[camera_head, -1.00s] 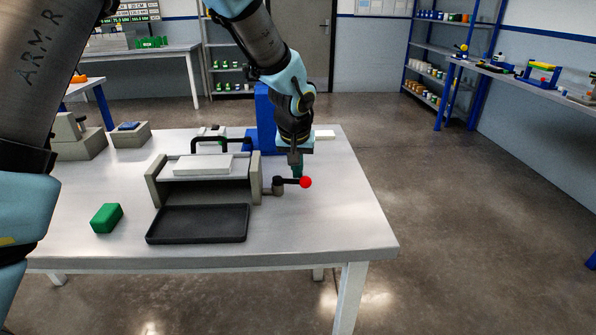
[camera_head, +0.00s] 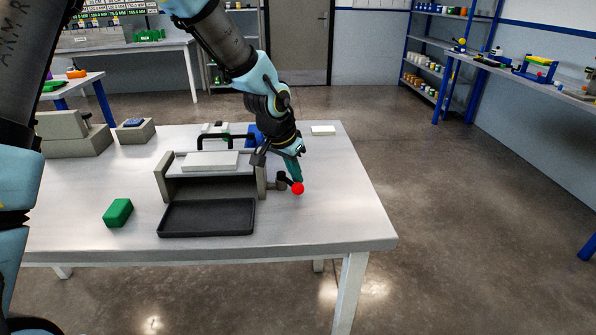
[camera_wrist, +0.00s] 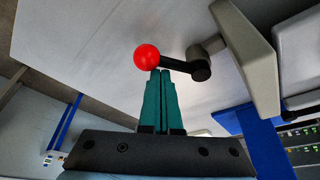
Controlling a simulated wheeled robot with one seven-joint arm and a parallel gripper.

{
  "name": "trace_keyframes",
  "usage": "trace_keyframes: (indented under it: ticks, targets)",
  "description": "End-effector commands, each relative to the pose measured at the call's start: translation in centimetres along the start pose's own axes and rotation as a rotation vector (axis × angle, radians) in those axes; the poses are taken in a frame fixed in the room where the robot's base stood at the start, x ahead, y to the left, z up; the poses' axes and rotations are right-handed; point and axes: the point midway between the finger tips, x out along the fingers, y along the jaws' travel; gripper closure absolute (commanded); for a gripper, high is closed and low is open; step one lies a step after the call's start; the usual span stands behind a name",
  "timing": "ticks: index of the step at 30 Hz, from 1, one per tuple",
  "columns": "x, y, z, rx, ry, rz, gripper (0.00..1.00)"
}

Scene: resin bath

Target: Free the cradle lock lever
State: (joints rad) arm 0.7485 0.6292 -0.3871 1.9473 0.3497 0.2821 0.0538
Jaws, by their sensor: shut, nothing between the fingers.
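The lock lever is a short black arm (camera_head: 288,182) with a red ball knob (camera_head: 297,188), on a pivot at the right side of the beige cradle (camera_head: 262,184). In the head view it points right and toward the table's front. My gripper (camera_head: 297,180) is shut and empty, its teal fingers angled down behind the knob. In the wrist view the fingertips (camera_wrist: 160,73) are together against or very close to the lever arm (camera_wrist: 178,65), beside the red knob (camera_wrist: 147,57). I cannot tell whether they touch. The pivot (camera_wrist: 203,58) is to the right there.
A black tray (camera_head: 205,232) lies in front of the cradle and a green block (camera_head: 118,212) to its left. A pale slab (camera_head: 210,160) and a black handle (camera_head: 228,137) are at the cradle's top.

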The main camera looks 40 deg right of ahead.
Motion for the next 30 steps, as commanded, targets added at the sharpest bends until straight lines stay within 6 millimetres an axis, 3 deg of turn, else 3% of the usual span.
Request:
trace_keyframes:
  ticks: [15,30]
  targets:
    - [-0.6,-0.6,2.1,0.023,-0.004,0.008,1.00]
    - [-0.9,-1.0,2.7,0.022,-0.003,0.007,1.00]
